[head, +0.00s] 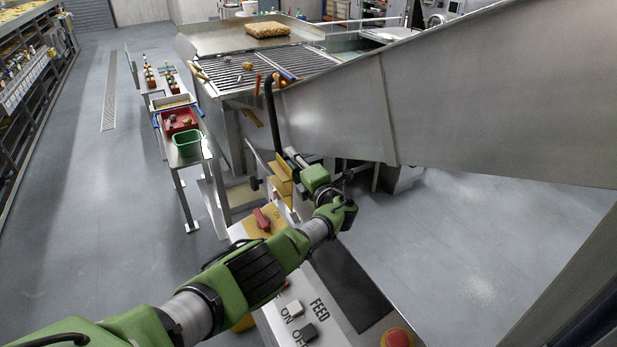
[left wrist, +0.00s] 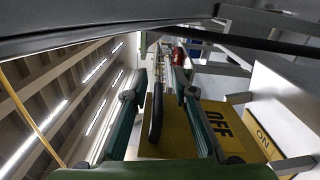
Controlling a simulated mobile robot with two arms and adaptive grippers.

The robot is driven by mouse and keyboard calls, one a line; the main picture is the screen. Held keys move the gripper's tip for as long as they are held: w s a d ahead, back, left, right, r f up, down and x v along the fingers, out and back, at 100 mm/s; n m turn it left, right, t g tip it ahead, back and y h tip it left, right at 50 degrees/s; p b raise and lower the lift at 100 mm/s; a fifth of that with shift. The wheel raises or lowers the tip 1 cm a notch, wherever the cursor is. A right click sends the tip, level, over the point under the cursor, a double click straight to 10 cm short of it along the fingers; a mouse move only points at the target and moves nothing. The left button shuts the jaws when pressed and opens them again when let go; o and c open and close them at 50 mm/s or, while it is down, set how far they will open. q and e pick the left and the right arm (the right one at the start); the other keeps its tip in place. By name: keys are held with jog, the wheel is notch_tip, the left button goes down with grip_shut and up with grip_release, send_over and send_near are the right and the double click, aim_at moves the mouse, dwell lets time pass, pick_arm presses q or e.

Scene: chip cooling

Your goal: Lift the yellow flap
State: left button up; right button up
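The yellow flap (head: 281,172) is at the upper end of the control console in the head view, left of my left gripper (head: 294,157) and partly hidden by it. In the left wrist view, the two fingers of my left gripper (left wrist: 162,98) stand apart, with a gap between them. A dark, narrow upright piece (left wrist: 156,112) and a yellow surface (left wrist: 165,143) show in that gap. I cannot tell whether the fingers touch either. My right gripper is not in view.
A red rotary handle (head: 262,219) sits on a yellow plate nearby. The console has ON and OFF buttons (head: 302,332) and a red knob (head: 397,338). A yellow OFF plate (left wrist: 222,127) lies beside the fingers. A large sloped metal chute (head: 450,95) rises at the right.

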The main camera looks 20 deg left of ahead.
pick_arm(q)
jog(key=shift+s+d, duration=0.3)
jog(key=shift+s, duration=0.15)
jog(key=v, duration=0.9)
jog(key=shift+s+d, duration=0.2)
jog(key=shift+d, duration=0.1)
jog(key=shift+r, duration=0.1)
